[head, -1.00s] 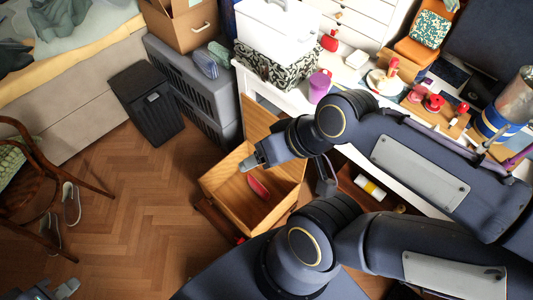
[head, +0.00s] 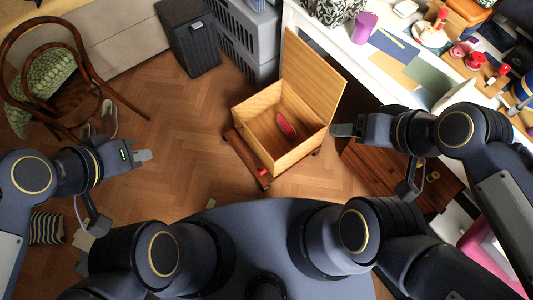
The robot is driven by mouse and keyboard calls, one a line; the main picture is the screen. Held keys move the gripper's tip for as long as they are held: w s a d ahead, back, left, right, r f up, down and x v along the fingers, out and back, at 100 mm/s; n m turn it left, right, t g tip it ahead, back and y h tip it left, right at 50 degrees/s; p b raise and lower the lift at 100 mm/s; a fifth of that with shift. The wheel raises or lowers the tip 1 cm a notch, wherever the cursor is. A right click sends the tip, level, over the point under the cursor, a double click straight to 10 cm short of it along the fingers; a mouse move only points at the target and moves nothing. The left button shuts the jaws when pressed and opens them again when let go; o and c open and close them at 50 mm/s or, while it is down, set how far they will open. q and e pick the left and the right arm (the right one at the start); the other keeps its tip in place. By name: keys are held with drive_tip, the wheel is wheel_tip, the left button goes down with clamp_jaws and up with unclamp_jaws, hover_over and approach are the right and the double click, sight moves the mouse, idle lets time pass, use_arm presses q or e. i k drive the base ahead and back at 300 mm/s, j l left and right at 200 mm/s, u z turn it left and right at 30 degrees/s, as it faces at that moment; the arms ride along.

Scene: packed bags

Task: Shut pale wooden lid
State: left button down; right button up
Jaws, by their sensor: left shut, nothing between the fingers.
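The pale wooden lid (head: 313,76) stands raised and open at the back right of a pale wooden box (head: 262,152). The box is open at the top, and a red object (head: 286,124) lies inside. My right gripper (head: 338,130) is just right of the box, close to the lid's lower right corner. I cannot tell whether it touches the box or lid, or whether its fingers are shut. My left gripper (head: 143,156) is shut and empty over the floor, well left of the box.
A brown roller-like piece (head: 245,152) lies along the box's front left side. A black bin (head: 189,38) and grey crate (head: 245,42) stand behind. The white desk (head: 345,55) and a dark wooden cabinet (head: 390,178) are to the right. A chair (head: 50,80) is at left; floor between is clear.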

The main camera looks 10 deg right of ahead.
sight(320, 86)
drive_tip(key=i+z, duration=0.1)
drive_tip(key=z, duration=0.35)
drive_tip(key=i+l+z, duration=0.1)
drive_tip(key=z, duration=0.4)
drive_tip(key=i+z, duration=0.1)
drive_tip(key=z, duration=0.8)
drive_tip(key=i+j, duration=0.05)
drive_tip(key=j, duration=0.05)
